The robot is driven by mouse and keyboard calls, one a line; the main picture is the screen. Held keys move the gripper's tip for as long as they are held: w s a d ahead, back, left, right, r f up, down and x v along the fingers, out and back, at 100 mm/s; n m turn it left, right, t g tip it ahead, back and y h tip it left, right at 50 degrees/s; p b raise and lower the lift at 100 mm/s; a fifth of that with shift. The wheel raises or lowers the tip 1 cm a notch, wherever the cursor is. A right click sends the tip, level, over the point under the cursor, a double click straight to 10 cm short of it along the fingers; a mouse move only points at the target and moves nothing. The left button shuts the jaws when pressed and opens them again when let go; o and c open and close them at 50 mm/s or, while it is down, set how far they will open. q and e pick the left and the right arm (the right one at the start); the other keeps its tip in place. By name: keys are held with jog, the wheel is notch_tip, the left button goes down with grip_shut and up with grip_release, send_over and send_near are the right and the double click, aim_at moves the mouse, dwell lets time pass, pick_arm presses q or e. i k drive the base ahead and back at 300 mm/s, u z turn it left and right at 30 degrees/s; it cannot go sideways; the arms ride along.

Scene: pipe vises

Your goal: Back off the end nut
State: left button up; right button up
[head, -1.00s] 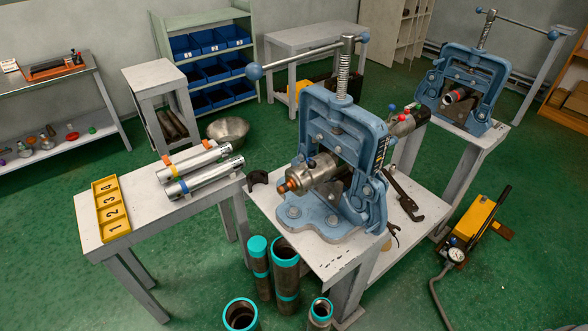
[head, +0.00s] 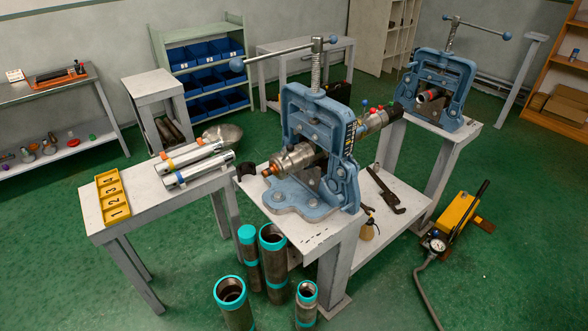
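A cylindrical tool (head: 296,160) lies through the near blue pipe vise (head: 322,125). Its near end carries a metal collar and a small orange-brown end piece (head: 268,172), which may be the end nut. The tool's far part (head: 374,121) sticks out behind the vise, with small red and blue knobs on it. The vise jaws partly hide the middle of the tool. A wrench (head: 386,190) lies on the bench right of the vise. Neither of my grippers is in view.
A second blue vise (head: 436,85) holds a short pipe at the back right. A side table (head: 205,193) bears shiny cylinders and a yellow numbered tray (head: 112,197). Teal-ended pipes (head: 274,262) stand on the floor before the bench. A yellow pump (head: 457,217) with a hose lies right.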

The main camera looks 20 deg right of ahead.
aim_at(289, 148)
jog(key=z, duration=0.6)
jog(key=i, duration=0.65)
jog(key=u, duration=1.3)
